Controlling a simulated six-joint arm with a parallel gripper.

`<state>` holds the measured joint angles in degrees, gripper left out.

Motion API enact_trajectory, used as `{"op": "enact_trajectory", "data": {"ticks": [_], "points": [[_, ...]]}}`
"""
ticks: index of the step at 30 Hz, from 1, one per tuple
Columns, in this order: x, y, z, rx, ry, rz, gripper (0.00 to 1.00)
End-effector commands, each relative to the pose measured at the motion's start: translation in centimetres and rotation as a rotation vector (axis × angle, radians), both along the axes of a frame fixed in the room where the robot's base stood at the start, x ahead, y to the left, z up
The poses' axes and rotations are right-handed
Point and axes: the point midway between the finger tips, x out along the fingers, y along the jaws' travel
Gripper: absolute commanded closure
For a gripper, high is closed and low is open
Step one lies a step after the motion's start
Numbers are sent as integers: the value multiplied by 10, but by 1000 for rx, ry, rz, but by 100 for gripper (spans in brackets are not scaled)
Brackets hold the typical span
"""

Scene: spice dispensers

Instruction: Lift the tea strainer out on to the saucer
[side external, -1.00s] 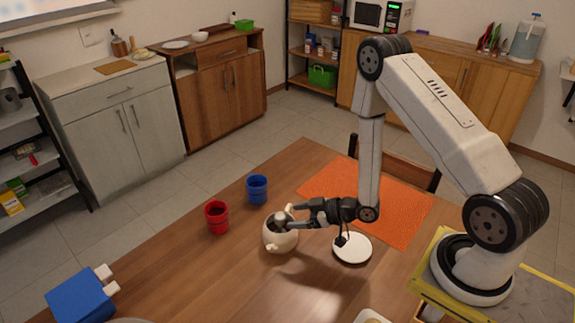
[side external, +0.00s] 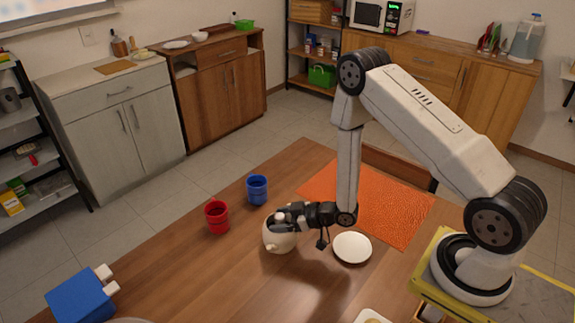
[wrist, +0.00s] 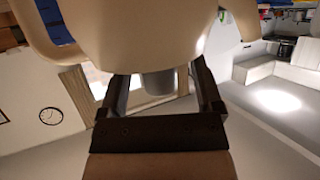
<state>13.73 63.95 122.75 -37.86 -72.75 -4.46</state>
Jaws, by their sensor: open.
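A cream pot (side external: 277,241) stands on the wooden table, and its underside and sides fill the top of the wrist view (wrist: 150,35). My gripper (side external: 283,213) is at the pot's top, its fingers level and pointing left. In the wrist view the two fingers of my gripper (wrist: 162,80) are spread, with a grey cylindrical piece (wrist: 157,84) between them; it looks like part of the strainer. I see gaps beside it. The strainer is mostly hidden by the pot and fingers. The white saucer (side external: 352,247) lies empty on the table, right of the pot.
A red cup (side external: 217,217) and a blue cup (side external: 257,189) stand behind and left of the pot. An orange mat (side external: 385,205) lies behind the saucer. A blue box-like object (side external: 80,300) is at the front left. The table between it and the pot is clear.

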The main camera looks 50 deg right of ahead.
Motion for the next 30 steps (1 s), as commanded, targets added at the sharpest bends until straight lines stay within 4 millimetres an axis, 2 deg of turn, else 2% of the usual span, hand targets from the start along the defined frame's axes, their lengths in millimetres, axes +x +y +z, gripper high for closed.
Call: {"op": "enact_trajectory", "data": {"ticks": [6, 7, 12, 15, 30], "points": [[0, 0, 0, 0, 0, 0, 17], [0, 0, 0, 0, 0, 0, 20], [0, 0, 0, 0, 0, 0, 74], [0, 0, 0, 0, 0, 0, 100], [0, 0, 2, 0, -1, 0, 100]]}}
